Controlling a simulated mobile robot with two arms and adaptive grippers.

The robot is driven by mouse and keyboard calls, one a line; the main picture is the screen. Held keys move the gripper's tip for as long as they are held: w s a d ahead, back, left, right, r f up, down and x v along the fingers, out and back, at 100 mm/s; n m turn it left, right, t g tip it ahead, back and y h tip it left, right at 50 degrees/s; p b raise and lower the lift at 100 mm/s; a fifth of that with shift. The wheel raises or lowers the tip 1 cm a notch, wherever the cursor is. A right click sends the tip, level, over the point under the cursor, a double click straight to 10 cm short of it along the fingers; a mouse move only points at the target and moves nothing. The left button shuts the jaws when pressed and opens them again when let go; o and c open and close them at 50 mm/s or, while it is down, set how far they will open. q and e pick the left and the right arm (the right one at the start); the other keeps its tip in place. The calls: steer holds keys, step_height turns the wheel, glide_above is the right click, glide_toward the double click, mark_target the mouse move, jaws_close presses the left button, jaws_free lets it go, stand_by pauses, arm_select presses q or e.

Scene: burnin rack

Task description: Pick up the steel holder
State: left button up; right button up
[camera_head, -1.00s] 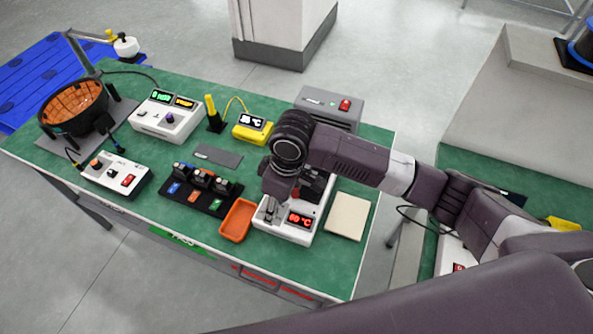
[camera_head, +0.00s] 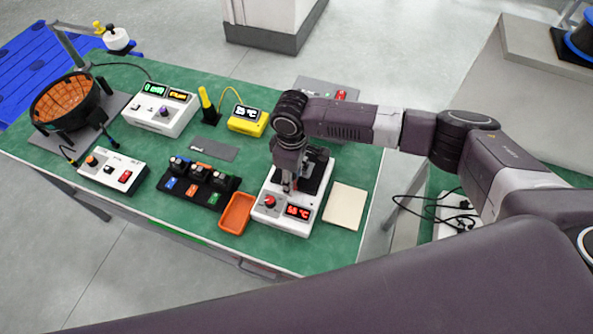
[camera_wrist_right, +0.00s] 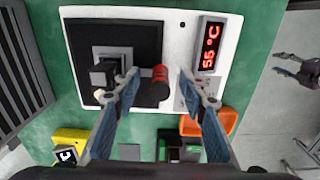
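The heater unit (camera_head: 300,228) is white with a black top plate, a red knob (camera_head: 269,201) and a red display. A grey metal block with a dark piece on it, seemingly the steel holder (camera_wrist_right: 112,54), sits on the black plate in the right wrist view. In the head view my arm partly hides it. My right gripper (camera_head: 287,188) points down over the heater, near the knob. In the right wrist view its fingers (camera_wrist_right: 160,82) are apart, with the red knob showing between them and the holder left of them. My left gripper is out of view.
An orange tray (camera_head: 237,212) and a black rack (camera_head: 198,184) of small modules stand left of the heater. A cream pad (camera_head: 345,206) lies right of it. A grey box (camera_head: 330,91) is behind. Several instruments fill the bench's left half.

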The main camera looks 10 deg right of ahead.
steer(key=shift+f, duration=0.45)
steer(key=shift+c, duration=0.3)
jaws_close()
steer(key=shift+r, duration=0.15)
